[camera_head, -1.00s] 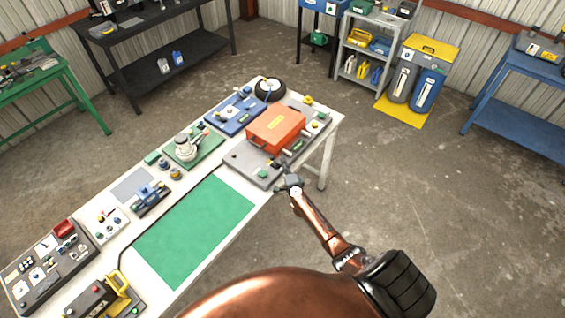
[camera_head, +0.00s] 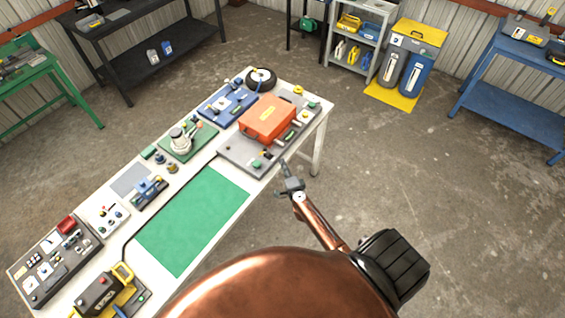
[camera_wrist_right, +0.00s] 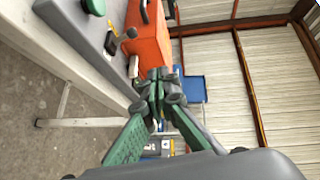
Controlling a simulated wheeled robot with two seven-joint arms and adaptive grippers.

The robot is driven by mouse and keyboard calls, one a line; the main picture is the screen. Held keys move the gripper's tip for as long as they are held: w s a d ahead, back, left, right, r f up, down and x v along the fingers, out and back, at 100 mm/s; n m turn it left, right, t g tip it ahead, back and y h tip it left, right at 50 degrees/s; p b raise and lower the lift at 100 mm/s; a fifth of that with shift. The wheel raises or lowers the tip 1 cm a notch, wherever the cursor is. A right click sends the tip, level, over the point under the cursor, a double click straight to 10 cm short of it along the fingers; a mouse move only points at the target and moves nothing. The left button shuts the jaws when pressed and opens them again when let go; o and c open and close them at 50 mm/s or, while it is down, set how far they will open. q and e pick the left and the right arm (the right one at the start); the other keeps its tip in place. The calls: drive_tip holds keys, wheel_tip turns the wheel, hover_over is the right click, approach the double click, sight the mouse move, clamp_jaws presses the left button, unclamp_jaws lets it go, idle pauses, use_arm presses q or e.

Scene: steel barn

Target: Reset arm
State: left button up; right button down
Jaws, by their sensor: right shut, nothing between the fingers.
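My right gripper (camera_head: 287,170) is shut and empty. In the head view it is beside the white workbench's (camera_head: 262,176) right edge, close to the grey board (camera_head: 232,151) that carries an orange box (camera_head: 267,118). In the right wrist view the closed fingers (camera_wrist_right: 158,84) meet in the middle, with the orange box (camera_wrist_right: 148,38) behind them and to the upper left. The fingers look apart from the box. My left gripper is not in view.
A green mat (camera_head: 193,222), a blue board (camera_head: 226,104) and a black wheel (camera_head: 261,79) are on the bench. A yellow-handled case (camera_head: 103,289) stands at its near end. Open concrete floor (camera_head: 400,175) lies right of the bench.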

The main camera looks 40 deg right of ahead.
drive_tip(key=s+a+f+n+g+y+b, duration=0.15)
drive_tip(key=s+f+n+b, duration=0.4)
drive_tip(key=f, duration=0.75)
drive_tip(key=s+a+f+n+g+y+b, duration=0.1)
drive_tip(key=s+a+f+n+g+b, duration=0.15)
drive_tip(key=s+f, duration=0.85)
drive_tip(key=s+a+f+n+g+y+b, duration=0.2)
drive_tip(key=s+a+f+n+b, duration=0.3)
drive_tip(key=f, duration=1)
drive_tip(key=s+f+n+g+b, duration=0.2)
drive_tip(key=s+f, duration=0.5)
drive_tip(key=s, duration=0.4)
drive_tip(key=s+f+n+g+b, duration=0.3)
drive_tip(key=s+f, duration=0.5)
drive_tip(key=s, duration=0.4)
drive_tip(key=s+a+f+n+g+b, duration=0.1)
drive_tip(key=s+f+n+g+b, duration=0.2)
drive_tip(key=s+f, duration=0.5)
drive_tip(key=s, duration=0.3)
drive_tip(key=shift+s+n+g, duration=0.3)
drive_tip(key=shift+n, duration=0.1)
